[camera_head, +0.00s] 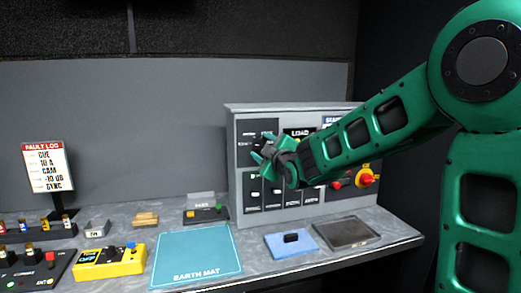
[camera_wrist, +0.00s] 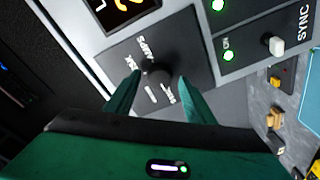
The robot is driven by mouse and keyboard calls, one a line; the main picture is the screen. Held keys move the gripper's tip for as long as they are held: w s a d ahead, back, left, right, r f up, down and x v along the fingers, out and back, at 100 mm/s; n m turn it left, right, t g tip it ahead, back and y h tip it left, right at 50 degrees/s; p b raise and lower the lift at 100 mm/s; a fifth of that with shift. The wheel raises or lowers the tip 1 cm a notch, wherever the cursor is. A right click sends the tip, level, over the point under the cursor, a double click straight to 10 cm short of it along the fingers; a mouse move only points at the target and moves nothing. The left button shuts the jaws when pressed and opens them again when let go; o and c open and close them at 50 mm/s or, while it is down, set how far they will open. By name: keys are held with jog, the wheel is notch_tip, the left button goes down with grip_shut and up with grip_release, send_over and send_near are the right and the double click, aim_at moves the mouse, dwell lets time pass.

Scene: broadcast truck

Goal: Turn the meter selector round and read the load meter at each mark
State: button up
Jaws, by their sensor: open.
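The grey load panel (camera_head: 236,170) stands at the back of the bench in the head view. The LOAD label (camera_head: 299,132) shows beside my arm, which hides much of the panel. The meter selector is a dark round knob (camera_wrist: 157,72) on a black plate with white lettering around it, in the wrist view. My gripper (camera_head: 263,157) is at the panel's left part. In the wrist view its open fingers (camera_wrist: 160,78) lie either side of the knob; contact is unclear. The load meter (camera_wrist: 122,10) shows orange digits, cut off by the top edge and unreadable.
Lit green lamps (camera_wrist: 228,55) and a white switch (camera_wrist: 272,44) are beside the selector plate. A red knob on yellow (camera_head: 365,177) is at the panel's right. A blue earth mat (camera_head: 196,255), yellow box (camera_head: 110,262) and dark tray (camera_head: 347,233) lie on the bench.

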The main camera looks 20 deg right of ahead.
jog(key=shift+w, duration=0.4)
jog(key=shift+c, duration=0.7)
jog(key=c, duration=0.9)
jog(key=m, duration=0.5)
jog(key=shift+f+m, duration=0.15)
jog(key=shift+m, duration=0.15)
jog(key=m, duration=0.6)
jog(key=shift+f+m+t+h, duration=0.1)
jog(key=shift+m+t+h, duration=0.2)
jog(key=shift+t, duration=0.1)
